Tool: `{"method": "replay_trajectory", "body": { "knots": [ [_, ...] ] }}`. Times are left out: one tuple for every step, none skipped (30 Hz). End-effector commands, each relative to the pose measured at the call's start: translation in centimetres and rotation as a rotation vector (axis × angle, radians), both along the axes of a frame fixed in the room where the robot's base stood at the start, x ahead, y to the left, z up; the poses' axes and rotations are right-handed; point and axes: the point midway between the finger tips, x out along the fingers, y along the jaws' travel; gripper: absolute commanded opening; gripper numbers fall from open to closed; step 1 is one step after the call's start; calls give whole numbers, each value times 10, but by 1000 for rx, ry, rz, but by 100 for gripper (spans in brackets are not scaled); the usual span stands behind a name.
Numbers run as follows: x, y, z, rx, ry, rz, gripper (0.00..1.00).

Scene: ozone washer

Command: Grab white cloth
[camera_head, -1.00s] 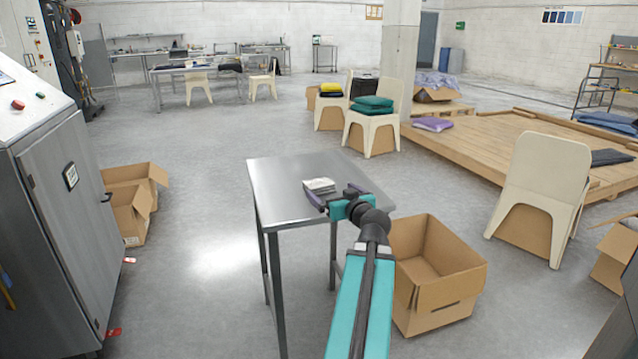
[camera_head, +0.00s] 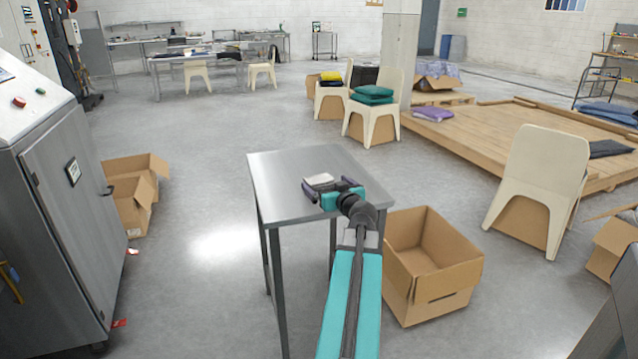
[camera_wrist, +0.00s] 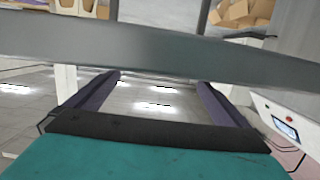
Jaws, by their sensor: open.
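An open cardboard box (camera_head: 432,267) stands on the floor just right of the table. A grey machine cabinet (camera_head: 55,210) stands at the left, with open boxes (camera_head: 132,190) beside it. A cream chair (camera_head: 545,180) is at the right. The floor left of the table is clear.

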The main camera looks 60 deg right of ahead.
Motion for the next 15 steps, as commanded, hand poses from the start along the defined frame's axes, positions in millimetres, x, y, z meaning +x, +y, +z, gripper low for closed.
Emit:
{"method": "replay_trajectory", "body": {
  "knots": [
    [4,-3,0,0,0,1,100],
    [5,-4,-1,0,0,1,100],
    [6,-5,-1,0,0,1,100],
    [7,-5,-1,0,0,1,100],
    [7,-5,-1,0,0,1,100],
    [8,-5,-1,0,0,1,100],
    [8,-5,-1,0,0,1,100],
    [8,-5,-1,0,0,0,100],
    [8,-5,-1,0,0,0,100],
    [7,-5,-1,0,0,0,100],
    [7,-5,-1,0,0,0,100],
    [7,-5,-1,0,0,0,100],
    [7,-5,-1,0,0,0,100],
    [7,-5,-1,0,0,0,100],
    [7,-5,-1,0,0,0,100]
  ]
}}
